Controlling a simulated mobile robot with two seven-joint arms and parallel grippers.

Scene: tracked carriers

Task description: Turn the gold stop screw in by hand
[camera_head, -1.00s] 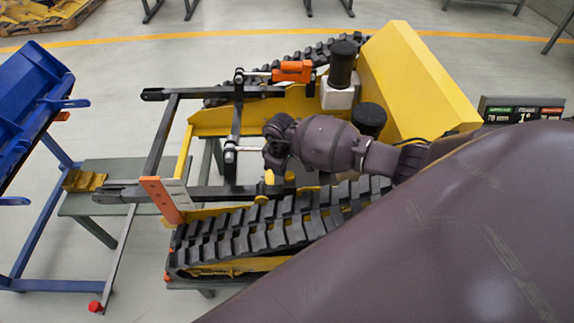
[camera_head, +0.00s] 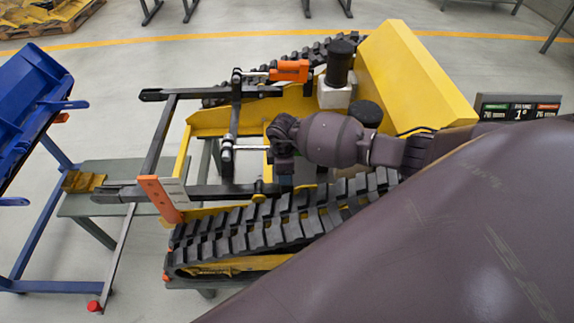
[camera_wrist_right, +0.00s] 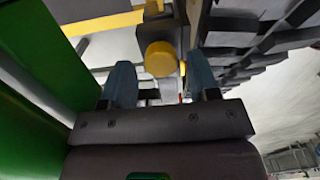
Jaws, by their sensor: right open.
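The gold stop screw (camera_wrist_right: 160,58) shows as a round gold head in the right wrist view. It appears between the two blue-grey fingertips of my right gripper (camera_wrist_right: 161,78), with a gap on both sides. The gripper is open and empty. Whether the head lies between the fingers or just beyond their tips I cannot tell. In the head view my right gripper (camera_head: 284,172) points down beside the near loader arm, just above the near track. The screw is hidden there behind the gripper and wrist. My left gripper is not in view.
The black near track (camera_head: 285,222) runs close under my right wrist. A dark cross tube (camera_head: 233,120) stands left of the gripper, and an orange cylinder (camera_head: 290,70) lies behind. A display (camera_head: 520,108) stands at right. A blue bucket (camera_head: 30,110) is at far left.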

